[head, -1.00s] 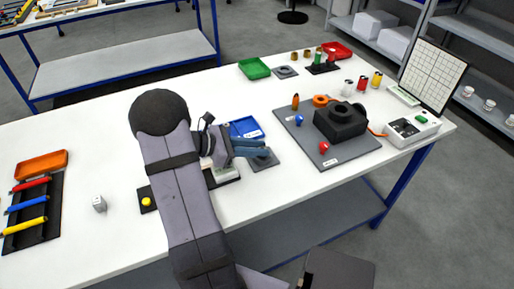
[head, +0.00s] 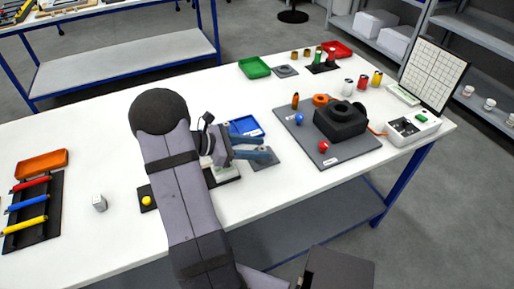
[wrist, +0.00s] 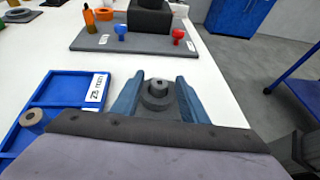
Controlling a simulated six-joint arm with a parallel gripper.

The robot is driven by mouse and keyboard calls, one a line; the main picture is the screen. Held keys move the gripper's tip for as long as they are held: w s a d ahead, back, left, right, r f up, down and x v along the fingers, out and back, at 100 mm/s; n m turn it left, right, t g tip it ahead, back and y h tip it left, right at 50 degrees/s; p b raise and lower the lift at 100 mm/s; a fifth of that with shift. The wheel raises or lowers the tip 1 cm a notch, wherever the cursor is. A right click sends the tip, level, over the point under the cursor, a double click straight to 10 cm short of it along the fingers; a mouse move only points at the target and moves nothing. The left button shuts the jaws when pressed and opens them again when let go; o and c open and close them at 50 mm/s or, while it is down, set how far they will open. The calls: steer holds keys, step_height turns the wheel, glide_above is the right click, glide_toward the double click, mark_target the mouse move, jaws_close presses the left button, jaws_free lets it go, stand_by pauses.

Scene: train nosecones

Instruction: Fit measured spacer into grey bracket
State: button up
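My gripper (wrist: 157,103) has two blue fingers, spread apart with a gap between them. In the wrist view, a round dark grey bracket (wrist: 155,103) stands between the fingertips on a grey square plate. A smaller grey ring-like piece with a hole, which may be the spacer (wrist: 158,84), sits on top of it. I cannot tell how deep it is seated. Neither finger clearly touches it. In the head view, the grey plate (head: 264,163) shows beside the fingers (head: 252,148), which hide the bracket.
A blue labelled tray (wrist: 62,75) lies left of the fingers, with another round grey piece (wrist: 32,119) in it. Beyond is a grey board (head: 345,150) with a black block (head: 341,122) and red and blue knobs. The table's front edge is close on the right.

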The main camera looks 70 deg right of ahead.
steer(key=b+v, duration=0.2)
steer(key=v, duration=1)
steer(key=shift+a, duration=0.15)
steer(key=w+a+m+t+y+p, duration=0.1)
steer(key=a+t, duration=0.1)
steer(key=a, duration=0.4)
steer(key=w+a+f+t+y+p, duration=0.1)
steer(key=a+t+p, duration=0.1)
steer(key=a, duration=0.5)
steer(key=w+a+f+m+t+y+p, duration=0.1)
steer(key=a+t, duration=0.1)
steer(key=a, duration=0.4)
steer(key=shift+w+a+f+m+y, duration=0.2)
steer(key=shift+w+a+m+y, duration=0.1)
steer(key=shift+w+a+y, duration=0.1)
steer(key=a+m+t+y+p, duration=0.3)
steer(key=a+m+t+y, duration=0.1)
steer(key=a, duration=1.4)
steer(key=shift+s+f+m+t, duration=0.25)
steer(key=shift+s+m+t, duration=0.05)
steer(key=shift+m+t, duration=0.1)
